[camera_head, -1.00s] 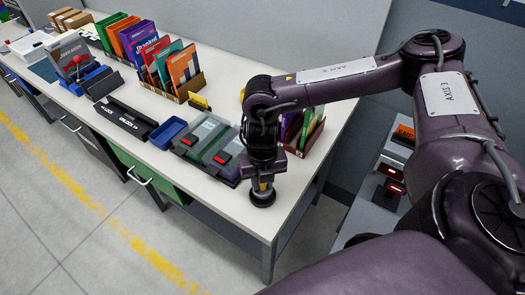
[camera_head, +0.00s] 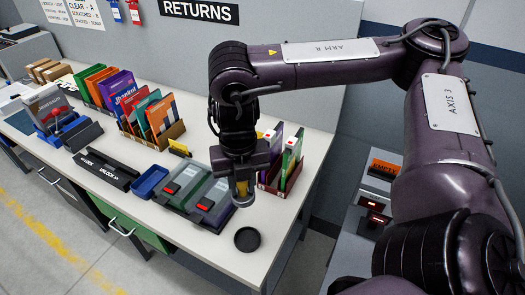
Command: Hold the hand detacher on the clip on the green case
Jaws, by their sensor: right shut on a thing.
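Two flat cases with red clips lie side by side on the bench. The left one looks green (camera_head: 185,186), with its red clip (camera_head: 172,188) near the front edge. My left gripper is out of view.
A blue tray (camera_head: 150,182) and a black lock/unlock rail (camera_head: 105,170) lie left of the cases. Bins of upright cases (camera_head: 155,135) stand behind, and another bin (camera_head: 279,178) stands close right of my gripper. The bench's front right corner is mostly clear.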

